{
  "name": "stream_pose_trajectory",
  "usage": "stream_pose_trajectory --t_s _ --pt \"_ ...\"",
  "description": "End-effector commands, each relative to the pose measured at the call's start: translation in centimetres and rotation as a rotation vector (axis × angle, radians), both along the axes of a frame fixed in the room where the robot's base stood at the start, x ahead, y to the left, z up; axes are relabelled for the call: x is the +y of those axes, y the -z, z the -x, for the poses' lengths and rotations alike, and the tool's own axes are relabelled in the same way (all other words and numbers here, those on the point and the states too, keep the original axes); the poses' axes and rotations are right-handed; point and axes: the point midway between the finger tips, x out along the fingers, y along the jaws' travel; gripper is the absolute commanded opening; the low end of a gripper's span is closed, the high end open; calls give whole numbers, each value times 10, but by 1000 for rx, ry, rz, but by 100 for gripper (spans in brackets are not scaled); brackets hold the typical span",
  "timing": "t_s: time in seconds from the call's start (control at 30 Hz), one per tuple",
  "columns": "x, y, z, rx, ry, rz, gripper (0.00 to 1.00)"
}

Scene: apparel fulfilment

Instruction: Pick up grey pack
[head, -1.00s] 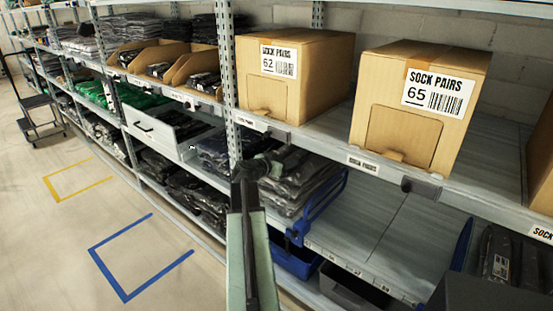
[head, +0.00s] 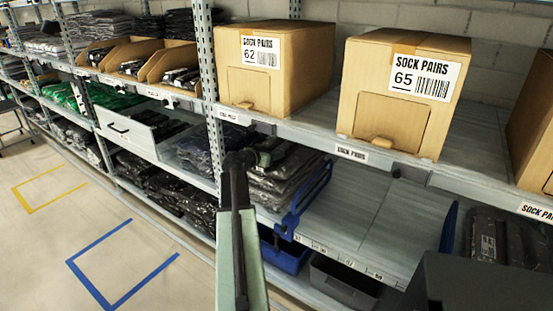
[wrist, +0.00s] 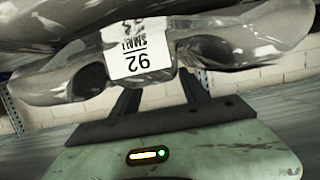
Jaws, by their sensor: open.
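In the head view a stack of grey packs (head: 290,180) lies on the middle shelf beside a blue divider. My gripper (wrist: 160,92) is open, with its two dark fingers reaching toward the pack's front edge below the label. The fingertips are hidden by the pack, so I cannot tell whether they touch it. In the head view my arm reaches up to the stack's left side.
The blue divider (head: 308,195) stands right of the stack, with bare shelf (head: 370,215) beyond it. Sock boxes (head: 275,65) stand on the shelf above. A metal upright (head: 212,100) is left of my arm. Blue (head: 285,255) and grey (head: 340,283) bins sit below.

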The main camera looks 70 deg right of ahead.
Motion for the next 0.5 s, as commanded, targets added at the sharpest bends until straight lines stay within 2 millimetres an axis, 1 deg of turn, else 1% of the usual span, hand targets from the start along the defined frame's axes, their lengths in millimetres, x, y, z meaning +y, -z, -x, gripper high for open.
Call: stream_pose_trajectory --t_s 0.03,0.1,0.27,0.3,0.37,0.4,0.47,0.5 --pt "-11 5 1 0 1 0 53" --pt "-16 6 3 0 0 0 53" --pt "-15 5 3 0 -2 0 53" --pt "-15 4 3 0 -2 0 50" --pt "-15 4 3 0 -2 0 33" --pt "-14 4 3 0 -2 0 22" --pt "-14 4 3 0 -2 0 5" --pt "-14 4 2 0 -2 0 0"
